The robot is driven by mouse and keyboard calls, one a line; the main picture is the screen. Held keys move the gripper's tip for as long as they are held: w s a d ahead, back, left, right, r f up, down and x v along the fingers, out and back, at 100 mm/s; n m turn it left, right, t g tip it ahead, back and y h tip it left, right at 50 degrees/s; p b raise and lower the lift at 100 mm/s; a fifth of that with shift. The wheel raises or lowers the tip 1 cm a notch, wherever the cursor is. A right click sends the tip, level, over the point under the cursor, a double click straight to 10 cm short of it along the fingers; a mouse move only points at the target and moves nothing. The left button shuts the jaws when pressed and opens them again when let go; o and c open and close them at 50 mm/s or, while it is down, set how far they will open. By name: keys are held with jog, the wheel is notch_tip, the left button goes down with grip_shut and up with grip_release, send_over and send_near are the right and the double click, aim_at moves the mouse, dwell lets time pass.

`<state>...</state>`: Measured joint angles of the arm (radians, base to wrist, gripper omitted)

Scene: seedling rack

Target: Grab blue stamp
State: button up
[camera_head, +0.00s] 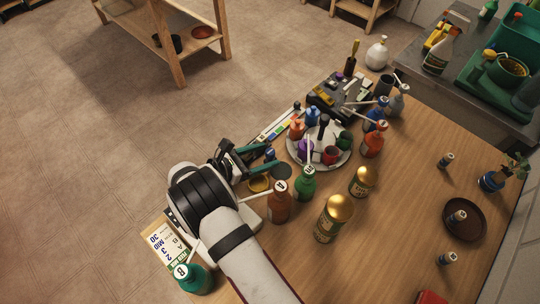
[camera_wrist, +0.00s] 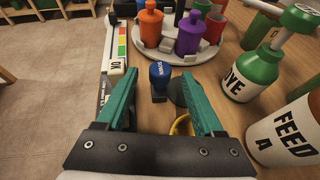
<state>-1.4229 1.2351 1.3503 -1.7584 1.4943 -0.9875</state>
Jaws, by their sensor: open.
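The blue stamp (camera_wrist: 161,72) has a rounded blue top with white lettering and a dark base, and it stands on the wooden table. In the wrist view it is ahead of and between the fingers of my gripper (camera_wrist: 164,82). The fingers are teal, wide apart and empty. In the head view my gripper (camera_head: 266,157) reaches in from the left, low over the table. A small bit of blue at the stamp (camera_head: 270,153) shows by the fingertips. I cannot tell whether the fingers touch it.
A round white carousel (camera_wrist: 177,53) with orange and purple bottles stands just behind the stamp. A yellow ring-like object (camera_wrist: 181,125) lies near the right finger. A colour-marked strip (camera_wrist: 121,45) lies left.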

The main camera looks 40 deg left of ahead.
grip_shut()
dwell(0.4)
